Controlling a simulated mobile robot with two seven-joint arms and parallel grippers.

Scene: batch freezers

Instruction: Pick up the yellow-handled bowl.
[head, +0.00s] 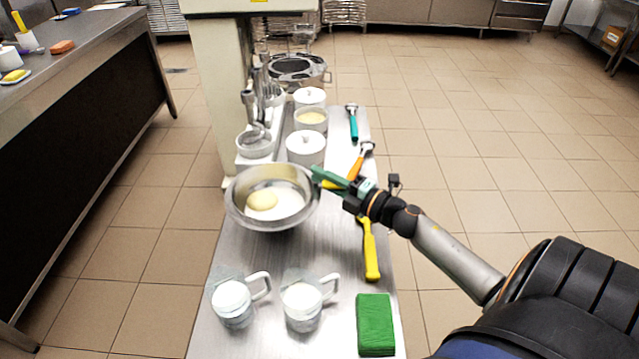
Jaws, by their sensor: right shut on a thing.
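The yellow-handled bowl (234,208) is a wide metal bowl at the middle left of the steel table. It holds a white mass with a pale yellow lump on it. A bit of its yellow handle (328,185) shows at the right rim. My right gripper (322,179), with green fingers, reaches in from the right and is shut on the handle at the rim. The fingers hide most of the handle. I cannot tell whether the bowl's base touches the table. My left gripper is not in view.
The steel table (262,262) carries two jugs (234,303) (302,305) in front, a green pad (375,325) and a yellow-handled tool (370,255). A white lidded pot (306,147) stands behind the bowl, near an orange-handled tool (357,165). A machine (215,90) stands left.

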